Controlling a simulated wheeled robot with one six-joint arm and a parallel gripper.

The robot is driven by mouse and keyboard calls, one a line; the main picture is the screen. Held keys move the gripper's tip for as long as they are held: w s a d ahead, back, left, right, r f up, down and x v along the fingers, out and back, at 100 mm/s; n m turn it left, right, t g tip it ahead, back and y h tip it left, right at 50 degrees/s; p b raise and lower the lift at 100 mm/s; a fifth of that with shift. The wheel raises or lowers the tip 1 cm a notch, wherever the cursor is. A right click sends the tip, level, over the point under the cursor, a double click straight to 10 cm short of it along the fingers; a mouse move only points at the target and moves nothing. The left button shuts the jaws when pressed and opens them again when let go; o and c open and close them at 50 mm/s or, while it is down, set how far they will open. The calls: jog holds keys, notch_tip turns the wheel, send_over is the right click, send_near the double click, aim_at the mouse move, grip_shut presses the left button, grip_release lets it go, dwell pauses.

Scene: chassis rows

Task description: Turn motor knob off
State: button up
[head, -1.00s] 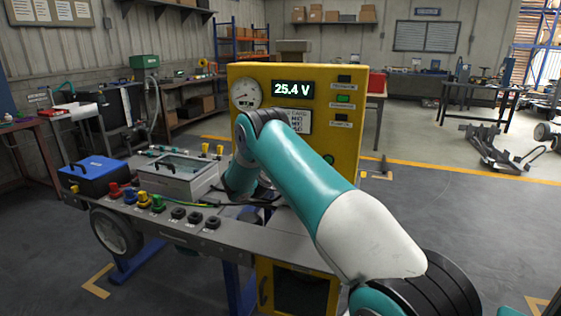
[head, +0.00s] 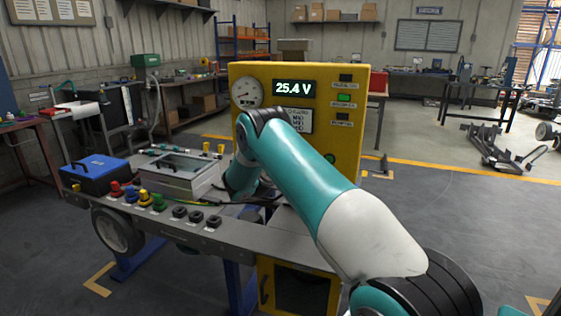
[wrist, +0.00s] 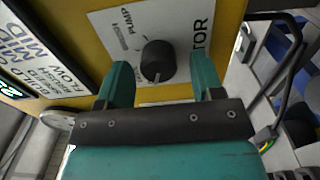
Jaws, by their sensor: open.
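The motor knob (wrist: 158,61) is a round black knob on a white label plate (wrist: 180,22) on the yellow panel, in the wrist view. Its pale pointer line is at the lower edge. The plate shows part of the word "MOTOR". My gripper (wrist: 162,82) has two teal fingers, open, one on each side of the knob, with gaps visible between fingers and knob. Whether the fingertips reach the knob's depth is unclear. In the head view, the yellow panel (head: 349,160) reads 25.4 V; my arm hides the knob and gripper there.
The grey bench chassis (head: 235,236) carries a blue box (head: 94,174), a grey lidded box (head: 180,178) and several coloured knobs along its front edge. Cables (wrist: 288,85) hang right of the panel in the wrist view. Open floor lies to the right.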

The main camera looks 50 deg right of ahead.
jog(key=b+v, duration=1)
jog(key=v, duration=0.7)
jog(key=shift+a, duration=0.2)
jog(key=shift+s, duration=0.15)
